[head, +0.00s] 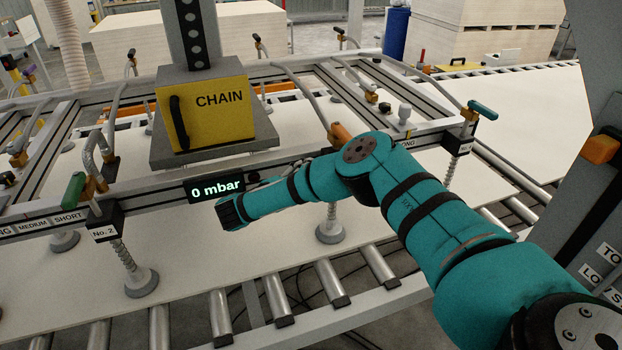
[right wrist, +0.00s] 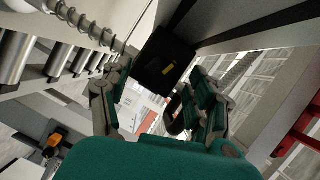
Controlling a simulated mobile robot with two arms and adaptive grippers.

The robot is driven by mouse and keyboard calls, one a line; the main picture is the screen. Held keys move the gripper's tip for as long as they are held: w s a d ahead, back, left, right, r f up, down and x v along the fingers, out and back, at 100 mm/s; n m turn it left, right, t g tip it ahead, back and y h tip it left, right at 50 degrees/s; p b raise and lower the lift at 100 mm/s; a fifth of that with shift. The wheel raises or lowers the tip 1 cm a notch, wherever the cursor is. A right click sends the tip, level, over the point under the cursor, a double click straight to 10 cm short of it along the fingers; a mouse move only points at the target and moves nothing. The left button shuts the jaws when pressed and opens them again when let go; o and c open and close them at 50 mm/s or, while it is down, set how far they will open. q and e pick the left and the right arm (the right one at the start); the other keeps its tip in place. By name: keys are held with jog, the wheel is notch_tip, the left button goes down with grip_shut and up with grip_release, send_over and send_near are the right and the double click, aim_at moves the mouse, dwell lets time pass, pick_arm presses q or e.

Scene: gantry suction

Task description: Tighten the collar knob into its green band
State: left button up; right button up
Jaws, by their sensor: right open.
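I cannot pick out the collar knob or its green band with certainty in either view. In the head view a yellow CHAIN box (head: 207,112) sits on the grey head of the gantry frame, above a display (head: 216,190) reading 0 mbar. My teal right arm reaches from the lower right to the frame's front rail, its hand end near the display; the fingers are hidden there. In the right wrist view my right gripper (right wrist: 160,78) is open, with a black block (right wrist: 163,60) beyond its fingers. I see nothing held between them. My left gripper is not in view.
A pale board (head: 70,285) lies on steel rollers (head: 277,300) under the frame. Suction cups (head: 141,283) on spring stems hang from the rails. A springy stem (right wrist: 85,22) passes near the fingers.

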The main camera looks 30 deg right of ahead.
jog(key=s+a+r, duration=0.1)
jog(key=a, duration=1.1)
jog(key=shift+s+r, duration=0.2)
jog(key=shift+s, duration=0.15)
